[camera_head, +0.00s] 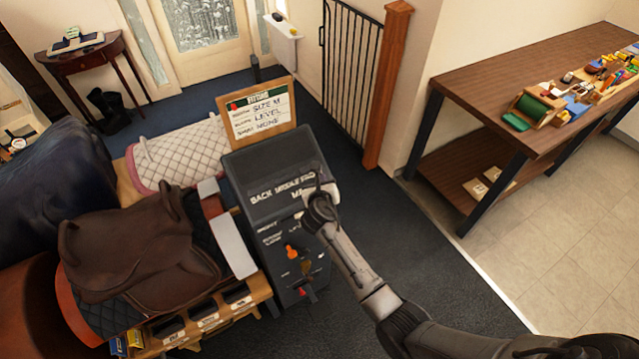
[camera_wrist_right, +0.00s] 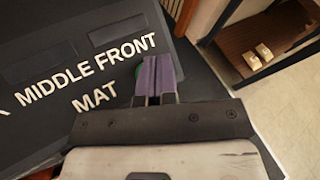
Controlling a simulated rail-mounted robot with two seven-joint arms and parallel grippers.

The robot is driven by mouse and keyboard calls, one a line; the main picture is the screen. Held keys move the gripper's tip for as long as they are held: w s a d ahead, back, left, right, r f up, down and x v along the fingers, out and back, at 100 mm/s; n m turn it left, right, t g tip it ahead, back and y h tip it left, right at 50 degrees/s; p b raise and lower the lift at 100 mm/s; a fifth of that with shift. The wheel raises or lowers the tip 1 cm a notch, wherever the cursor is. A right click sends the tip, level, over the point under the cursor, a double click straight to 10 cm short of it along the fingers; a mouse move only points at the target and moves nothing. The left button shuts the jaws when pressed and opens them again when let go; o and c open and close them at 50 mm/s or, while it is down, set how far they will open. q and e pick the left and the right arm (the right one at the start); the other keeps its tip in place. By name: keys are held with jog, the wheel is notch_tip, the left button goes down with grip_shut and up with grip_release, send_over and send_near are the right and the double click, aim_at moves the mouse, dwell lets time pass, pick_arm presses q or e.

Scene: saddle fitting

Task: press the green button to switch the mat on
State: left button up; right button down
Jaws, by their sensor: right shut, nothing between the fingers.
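The dark control box (camera_head: 262,172) stands in the middle of the head view, with white lettering on its sloped top. In the right wrist view its panel (camera_wrist_right: 60,60) reads "MIDDLE FRONT" and "MAT". A sliver of the green button (camera_wrist_right: 139,71) shows at the left edge of my purple fingertips, which hide the rest. My right gripper (camera_head: 322,192) is over the box's right edge, hiding the button in the head view. Its fingers (camera_wrist_right: 158,78) are shut with nothing between them, at the panel by the button; contact cannot be told. My left gripper is out of view.
A brown saddle (camera_head: 135,235) sits on a stand left of the box. A written board (camera_head: 262,113) stands behind it. An orange knob (camera_head: 292,252) is on the box's front. A wooden workbench (camera_head: 500,85) is at right, with open floor between.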

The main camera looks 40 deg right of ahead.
jog(key=shift+w+f, duration=0.1)
jog(key=shift+f, duration=0.05)
dwell(0.3)
jog(key=shift+w+f, duration=0.2)
jog(key=shift+f, duration=0.15)
dwell(0.4)
jog(key=shift+w+f+b, duration=0.25)
jog(key=shift+f+b, duration=0.05)
jog(key=shift+f, duration=0.05)
dwell(0.4)
jog(key=shift+r, duration=0.1)
jog(key=shift+s+r+p, duration=0.3)
jog(key=shift+r+p, duration=0.25)
jog(key=shift+p, duration=0.5)
jog(key=shift+s+r+p, duration=0.2)
jog(key=shift+s+p, duration=0.05)
jog(key=shift+p, duration=0.25)
